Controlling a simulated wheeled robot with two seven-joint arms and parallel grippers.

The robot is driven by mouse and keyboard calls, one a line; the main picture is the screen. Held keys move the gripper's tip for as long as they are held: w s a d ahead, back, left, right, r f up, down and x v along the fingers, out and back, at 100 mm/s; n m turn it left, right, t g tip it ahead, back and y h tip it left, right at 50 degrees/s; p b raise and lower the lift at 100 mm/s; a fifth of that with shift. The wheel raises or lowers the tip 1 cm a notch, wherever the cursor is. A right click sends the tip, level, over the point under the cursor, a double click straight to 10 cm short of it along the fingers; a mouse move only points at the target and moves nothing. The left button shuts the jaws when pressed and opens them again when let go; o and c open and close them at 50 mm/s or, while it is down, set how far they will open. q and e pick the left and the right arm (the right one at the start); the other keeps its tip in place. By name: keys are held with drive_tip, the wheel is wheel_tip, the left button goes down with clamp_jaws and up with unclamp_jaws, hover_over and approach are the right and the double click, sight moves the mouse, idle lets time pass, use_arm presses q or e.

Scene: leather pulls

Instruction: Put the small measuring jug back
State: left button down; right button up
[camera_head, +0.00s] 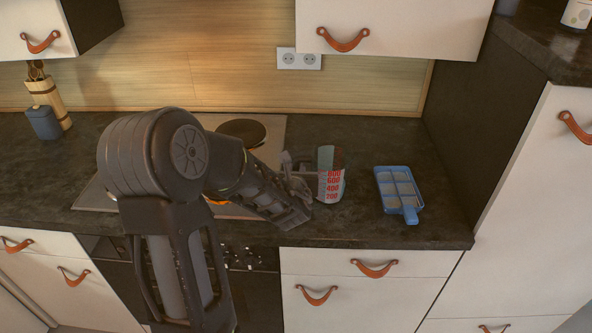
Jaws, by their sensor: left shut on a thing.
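The small measuring jug (331,181) is a clear cup with red numbers, upright at the dark counter, to the right of the hob. I cannot tell whether its base touches the counter. My left gripper (309,176) is at the jug's left side and shut on it. My forearm hides part of the hob and counter to the left. My right gripper is not in view.
A blue tray with compartments (410,216) lies right of the jug. The hob (268,128) has a round dark pan (241,131) on it. A tall cabinet (540,200) bounds the right side. A dark blue container (43,123) stands far left.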

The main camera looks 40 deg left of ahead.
use_arm(q)
drive_tip(key=c, duration=1.4)
unclamp_jaws()
drive_tip(key=shift+o, duration=0.2)
drive_tip(key=shift+r, duration=0.1)
drive_tip(key=b+v, duration=0.9)
drive_tip(key=v, duration=0.3)
